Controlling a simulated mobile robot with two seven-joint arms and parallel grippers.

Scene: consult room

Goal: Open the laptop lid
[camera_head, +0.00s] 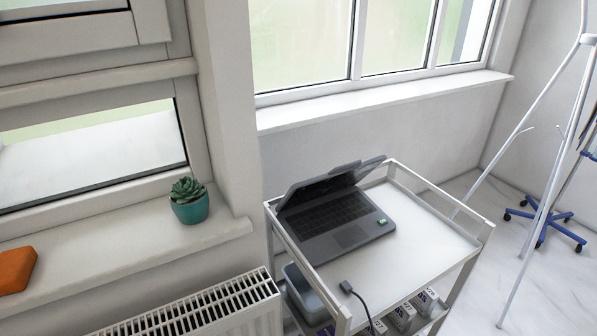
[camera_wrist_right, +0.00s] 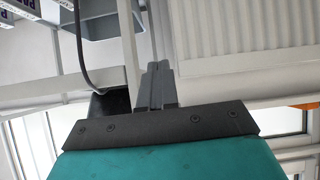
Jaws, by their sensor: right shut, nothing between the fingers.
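The dark grey laptop (camera_head: 345,232) sits on the white trolley's top, with its keyboard (camera_head: 328,213) in view. Its lid (camera_head: 318,187) is raised from the base at the back and looks thin and steeply foreshortened, so its exact angle is hard to tell. A small dark grey piece (camera_head: 345,168) shows at the lid's upper edge; I cannot tell what it is. Neither gripper shows in the head view.
The trolley top (camera_head: 432,240) has free room right of the laptop and a raised rail. A black cable (camera_head: 358,297) hangs at its front. A radiator (camera_head: 200,312), a sill with a potted succulent (camera_head: 189,205) and an orange block (camera_head: 16,268) are left. A white stand (camera_head: 545,190) is right.

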